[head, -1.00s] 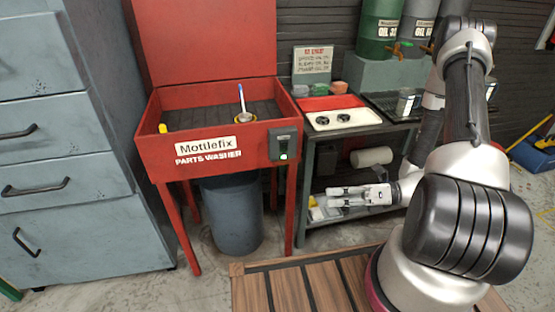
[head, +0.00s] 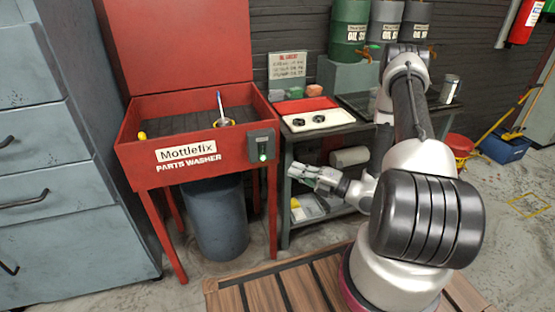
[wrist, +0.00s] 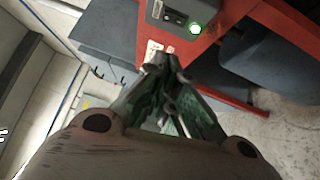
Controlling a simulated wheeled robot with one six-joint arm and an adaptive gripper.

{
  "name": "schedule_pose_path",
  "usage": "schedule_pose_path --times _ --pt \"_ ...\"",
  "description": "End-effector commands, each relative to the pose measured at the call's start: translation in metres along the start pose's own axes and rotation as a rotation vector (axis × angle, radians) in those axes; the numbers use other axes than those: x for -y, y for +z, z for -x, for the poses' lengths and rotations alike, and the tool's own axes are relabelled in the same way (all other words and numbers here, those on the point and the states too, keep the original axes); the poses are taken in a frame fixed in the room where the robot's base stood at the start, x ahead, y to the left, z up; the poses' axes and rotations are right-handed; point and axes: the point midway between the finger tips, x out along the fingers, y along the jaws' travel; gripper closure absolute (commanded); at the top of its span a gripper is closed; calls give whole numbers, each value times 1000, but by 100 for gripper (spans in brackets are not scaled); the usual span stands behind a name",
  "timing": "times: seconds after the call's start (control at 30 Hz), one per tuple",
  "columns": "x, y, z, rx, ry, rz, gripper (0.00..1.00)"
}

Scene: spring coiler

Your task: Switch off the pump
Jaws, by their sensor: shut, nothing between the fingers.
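The red parts washer (head: 150,178) stands on red legs with its lid up.
A grey bench (head: 325,137) with a red and white tray (head: 318,120) stands right of the washer. A dark drum (head: 217,220) is under the washer. Grey drawers (head: 60,150) stand at the left. A wooden slat platform (head: 300,288) lies in front.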

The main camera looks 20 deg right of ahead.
Motion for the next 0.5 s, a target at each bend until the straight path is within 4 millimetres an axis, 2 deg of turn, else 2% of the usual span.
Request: schedule_pose_path --times 0.17,0.5 --pt "0 -2 -26 -6 2 1 100" --pt "-1 -2 -98 -7 2 3 100"
